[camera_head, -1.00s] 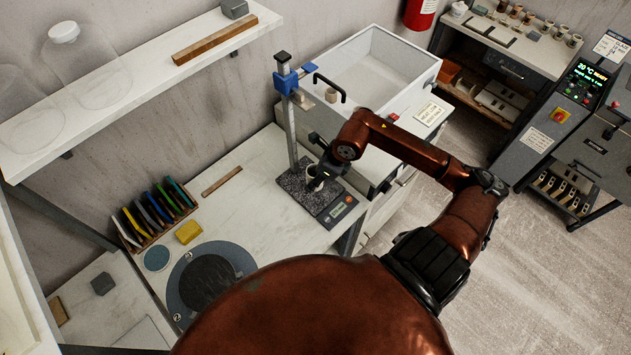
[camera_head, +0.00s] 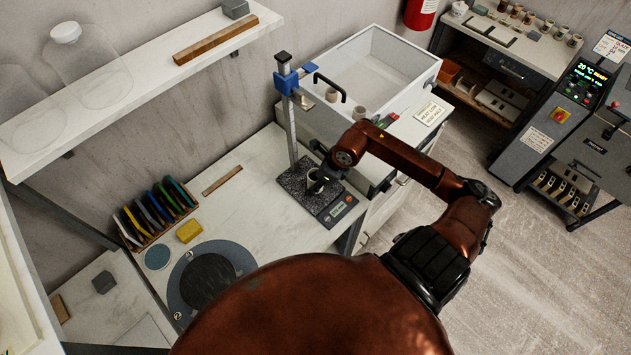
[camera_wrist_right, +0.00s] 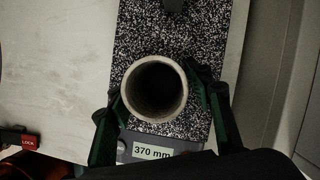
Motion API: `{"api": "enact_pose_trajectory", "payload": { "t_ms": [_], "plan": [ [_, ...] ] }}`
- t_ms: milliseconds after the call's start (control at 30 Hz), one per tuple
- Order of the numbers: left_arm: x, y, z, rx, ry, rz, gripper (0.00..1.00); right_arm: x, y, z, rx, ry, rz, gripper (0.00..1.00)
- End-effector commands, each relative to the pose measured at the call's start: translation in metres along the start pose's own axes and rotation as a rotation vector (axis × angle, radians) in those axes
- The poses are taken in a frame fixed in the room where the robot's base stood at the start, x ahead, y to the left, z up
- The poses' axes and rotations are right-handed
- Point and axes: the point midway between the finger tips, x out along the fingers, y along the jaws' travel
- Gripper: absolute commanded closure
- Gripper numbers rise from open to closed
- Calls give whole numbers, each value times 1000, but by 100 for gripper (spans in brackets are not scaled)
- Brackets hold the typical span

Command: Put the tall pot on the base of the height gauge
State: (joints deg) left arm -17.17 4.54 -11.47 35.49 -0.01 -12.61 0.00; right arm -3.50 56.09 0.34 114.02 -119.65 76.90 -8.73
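The tall pot (camera_wrist_right: 154,88) is a pale, round, hollow pot, seen from above in the right wrist view. It stands over the speckled granite base (camera_wrist_right: 193,30) of the height gauge. My right gripper (camera_wrist_right: 157,90) has a dark green finger on each side of the pot, close against its wall. In the head view the pot (camera_head: 312,182) is partly hidden by my right gripper (camera_head: 320,180). The base (camera_head: 289,182) shows around it, with the gauge column (camera_head: 291,130) behind. I cannot tell whether the pot's foot touches the base. My left gripper is not in view.
The gauge's readout (camera_head: 338,209) is at the base's front; it reads 370 mm in the wrist view. A yellow sponge (camera_head: 189,231) and dark wheel (camera_head: 208,281) lie left.

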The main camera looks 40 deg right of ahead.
Motion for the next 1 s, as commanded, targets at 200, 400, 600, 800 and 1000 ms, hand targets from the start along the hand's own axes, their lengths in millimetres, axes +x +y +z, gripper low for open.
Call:
{"api": "enact_pose_trajectory", "payload": {
  "t_ms": [200, 400, 600, 800, 1000],
  "plan": [
    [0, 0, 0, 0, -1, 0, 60, 0, 0, 0, 0, 0, 0, 46],
    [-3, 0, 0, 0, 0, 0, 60, -3, 0, 1, 0, -1, 0, 46],
    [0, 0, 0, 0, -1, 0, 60, -30, -1, 0, -4, 2, -4, 46],
    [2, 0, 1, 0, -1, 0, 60, -73, -1, 0, -3, 1, -4, 46],
    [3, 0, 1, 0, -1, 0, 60, -107, -1, 0, -1, 1, -3, 46]
  ]
}}
